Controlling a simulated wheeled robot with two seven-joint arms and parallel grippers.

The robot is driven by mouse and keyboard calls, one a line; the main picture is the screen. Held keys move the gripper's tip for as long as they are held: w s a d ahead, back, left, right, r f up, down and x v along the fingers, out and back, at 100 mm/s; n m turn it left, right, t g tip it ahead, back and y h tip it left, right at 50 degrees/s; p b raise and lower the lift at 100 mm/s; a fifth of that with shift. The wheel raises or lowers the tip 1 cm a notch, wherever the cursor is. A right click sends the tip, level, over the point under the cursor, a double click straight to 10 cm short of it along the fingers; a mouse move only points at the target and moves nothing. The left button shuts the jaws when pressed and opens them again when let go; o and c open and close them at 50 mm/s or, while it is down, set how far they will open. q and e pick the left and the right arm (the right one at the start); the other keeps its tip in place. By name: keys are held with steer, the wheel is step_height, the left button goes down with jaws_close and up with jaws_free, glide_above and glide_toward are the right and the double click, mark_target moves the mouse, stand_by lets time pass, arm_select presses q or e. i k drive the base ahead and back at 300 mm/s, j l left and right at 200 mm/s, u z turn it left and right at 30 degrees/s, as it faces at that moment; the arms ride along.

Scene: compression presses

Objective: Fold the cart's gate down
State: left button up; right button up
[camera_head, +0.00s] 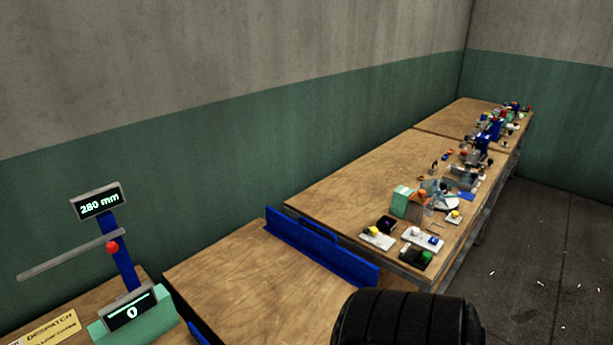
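The cart (235,275) shows as a low wooden top in the lower middle of the head view. Its blue gate (318,248) stands upright along the cart's far right end, facing the long workbench. The gate is a long panel with a stepped top edge. Its lower edge and any hinge or latch are not clear. Neither of my grippers is in view, and nothing is seen touching the gate.
A long wooden workbench (345,185) beyond the gate carries several small devices near its right edge. A despatch stand (122,255) with a display reading 280 mm stands at left. Open floor (560,240) lies at right.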

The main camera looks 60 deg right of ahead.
mark_target(365, 272)
steer(key=k+j+z, duration=0.1)
steer(key=z, duration=1.95)
steer(key=l+u, duration=0.55)
